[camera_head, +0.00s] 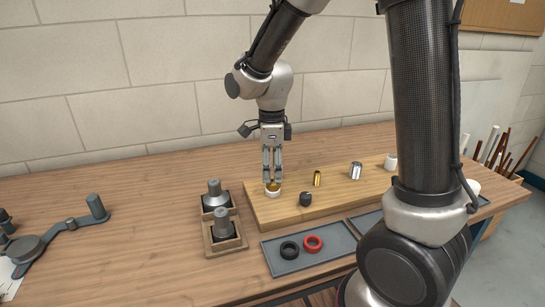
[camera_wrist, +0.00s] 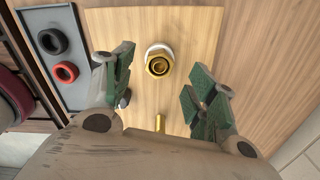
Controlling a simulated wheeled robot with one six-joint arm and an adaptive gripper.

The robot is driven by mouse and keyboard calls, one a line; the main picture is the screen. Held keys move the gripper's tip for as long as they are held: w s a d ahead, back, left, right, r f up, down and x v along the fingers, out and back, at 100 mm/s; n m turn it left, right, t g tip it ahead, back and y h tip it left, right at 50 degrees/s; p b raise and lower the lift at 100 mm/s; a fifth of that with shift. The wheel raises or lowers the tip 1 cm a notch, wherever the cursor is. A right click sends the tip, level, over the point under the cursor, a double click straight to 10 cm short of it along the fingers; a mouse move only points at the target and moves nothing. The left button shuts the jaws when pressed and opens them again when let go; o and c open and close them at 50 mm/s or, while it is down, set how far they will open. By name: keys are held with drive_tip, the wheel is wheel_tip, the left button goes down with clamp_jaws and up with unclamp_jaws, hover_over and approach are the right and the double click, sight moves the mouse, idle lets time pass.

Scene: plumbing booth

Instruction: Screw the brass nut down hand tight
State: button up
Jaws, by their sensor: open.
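The brass nut (camera_head: 273,187) sits on a white round fitting at the left end of the wooden board (camera_head: 283,215). In the wrist view the nut (camera_wrist: 158,63) shows as a hexagon with an open bore, ringed by the white rim (camera_wrist: 149,50). My gripper (camera_head: 272,179) points down over the nut, with its fingertips close to it. In the wrist view my gripper (camera_wrist: 158,80) has its green-padded fingers spread wide, one to each side of the nut, with clear gaps. Nothing is held. How far down the nut sits on its thread cannot be told.
A brass piece (camera_head: 317,178), a dark fitting (camera_head: 306,199), a chrome fitting (camera_head: 355,171) and a white fitting (camera_head: 390,161) stand on the board. A grey tray (camera_head: 335,254) holds black (camera_head: 289,250) and red (camera_head: 313,243) rings. Wooden holders (camera_head: 240,241) stand left. The back table is clear.

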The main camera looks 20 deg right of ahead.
sight(272, 180)
drive_tip(key=shift+f, duration=2)
drive_tip(key=c, duration=1.1)
drive_tip(key=m, duration=0.4)
drive_tip(key=o, duration=1.1)
drive_tip(key=shift+o, duration=0.3)
drive_tip(key=o, duration=0.7)
drive_tip(key=shift+o, duration=0.2)
